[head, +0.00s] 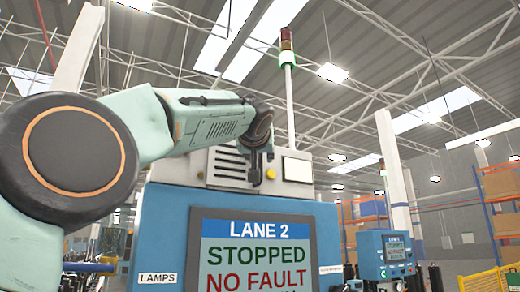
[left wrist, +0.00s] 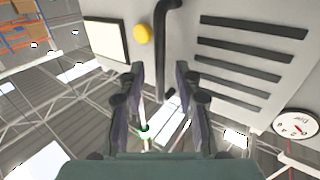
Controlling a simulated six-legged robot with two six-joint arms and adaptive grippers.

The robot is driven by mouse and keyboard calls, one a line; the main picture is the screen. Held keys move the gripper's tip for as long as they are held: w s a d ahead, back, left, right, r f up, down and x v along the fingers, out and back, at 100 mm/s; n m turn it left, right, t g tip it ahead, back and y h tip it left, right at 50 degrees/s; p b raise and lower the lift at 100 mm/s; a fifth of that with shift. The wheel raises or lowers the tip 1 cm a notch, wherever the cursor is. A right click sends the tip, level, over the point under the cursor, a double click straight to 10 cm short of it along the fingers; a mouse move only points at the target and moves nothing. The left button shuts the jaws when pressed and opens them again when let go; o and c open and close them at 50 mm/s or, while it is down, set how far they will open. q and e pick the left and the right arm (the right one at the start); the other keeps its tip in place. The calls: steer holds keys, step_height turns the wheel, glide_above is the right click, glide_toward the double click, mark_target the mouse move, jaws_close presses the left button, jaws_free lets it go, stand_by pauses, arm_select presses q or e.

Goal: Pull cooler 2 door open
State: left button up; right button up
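A beige cooler unit (head: 222,178) with dark louvre slots sits on top of the blue lane 2 cabinet. Its front also shows in the left wrist view (left wrist: 225,75), with a black bar handle (left wrist: 160,50), a yellow round knob (left wrist: 142,34) and a pale rectangular panel (left wrist: 105,40). The door looks closed, though its edges are hard to make out. My left gripper (left wrist: 160,75) is open, one finger on each side of the handle with visible gaps. In the head view the left gripper (head: 262,150) is small and dark in front of the unit. My right gripper is not in view.
A blue cabinet (head: 166,235) carries a screen (head: 252,255) reading "LANE 2 STOPPED NO FAULT". A signal tower (head: 287,60) with its green part lit rises behind the cooler. A round dial gauge (left wrist: 297,125) is beside the louvres. A smaller blue panel (head: 388,255) stands at right.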

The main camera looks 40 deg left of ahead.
arm_select(q)
steer(key=shift+w+a+f, duration=0.1)
steer(key=shift+w, duration=0.2)
steer(key=shift+c, duration=0.7)
steer(key=shift+s, duration=0.3)
jaws_close()
steer(key=shift+w, duration=0.15)
